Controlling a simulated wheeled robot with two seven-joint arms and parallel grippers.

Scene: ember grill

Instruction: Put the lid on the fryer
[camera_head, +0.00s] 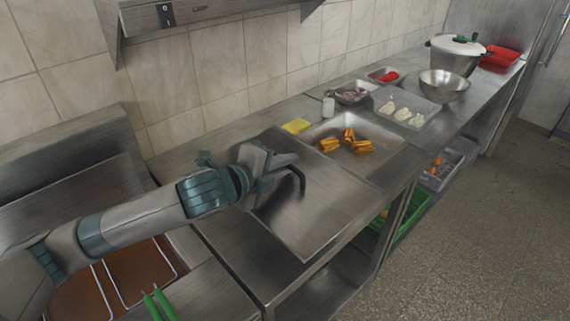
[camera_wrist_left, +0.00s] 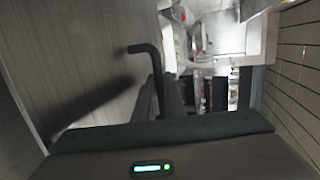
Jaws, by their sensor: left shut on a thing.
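The fryer (camera_head: 187,243) is at the lower left in the head view, with brown oil, wire basket rims and green handles (camera_head: 160,304). The lid (camera_head: 318,222) is a flat metal sheet over the counter to the right of the fryer. Its dark bent handle (camera_head: 299,181) also shows in the wrist view (camera_wrist_left: 147,48). My left gripper (camera_head: 281,172) is shut on this handle, and its fingers hide part of it. I cannot tell whether the lid rests on the counter or is slightly raised. My right gripper is not in view.
Behind the lid lie a yellow sponge (camera_head: 296,126) and a metal tray (camera_head: 385,157) with orange pieces. Farther right are a steel bowl (camera_head: 444,86), a large pot (camera_head: 452,57) and a red tray (camera_head: 501,58). A tiled wall closes the back.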

